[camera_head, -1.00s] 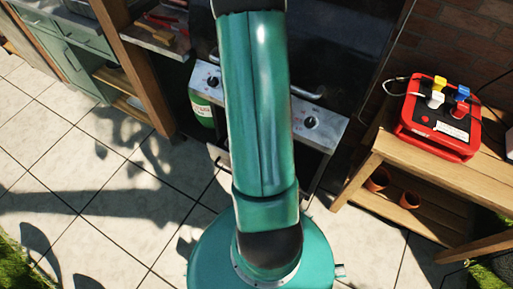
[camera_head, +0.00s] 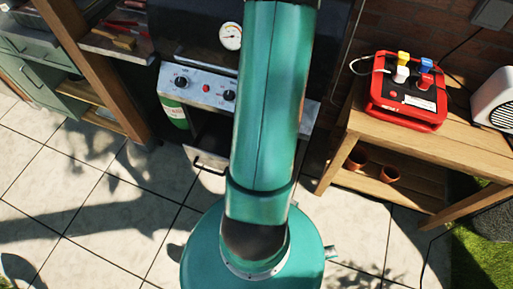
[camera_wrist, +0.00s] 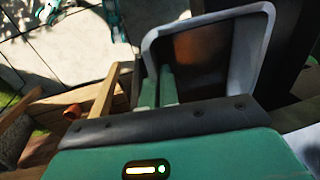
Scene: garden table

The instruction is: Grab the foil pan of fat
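In the wrist view a rectangular pan with a pale metal rim (camera_wrist: 208,17) and a dark brownish inside lies just beyond my gripper (camera_wrist: 158,75); it looks like the foil pan. The two green fingers are close together at the pan's left rim. I cannot tell whether they pinch the rim or only stand beside it. In the head view my teal arm hides the gripper and most of the space under the grill (camera_head: 195,92). A thin metal edge with a handle (camera_head: 208,163) shows below the grill's front panel.
A wooden side table (camera_head: 440,142) at the right bears a red box (camera_head: 408,92) with coloured plugs. Terracotta pots (camera_head: 389,174) stand on its lower shelf. A green gas bottle (camera_head: 174,112) stands under the grill. A wooden post (camera_head: 95,70) is at the left. Tiled floor (camera_head: 60,210) is clear.

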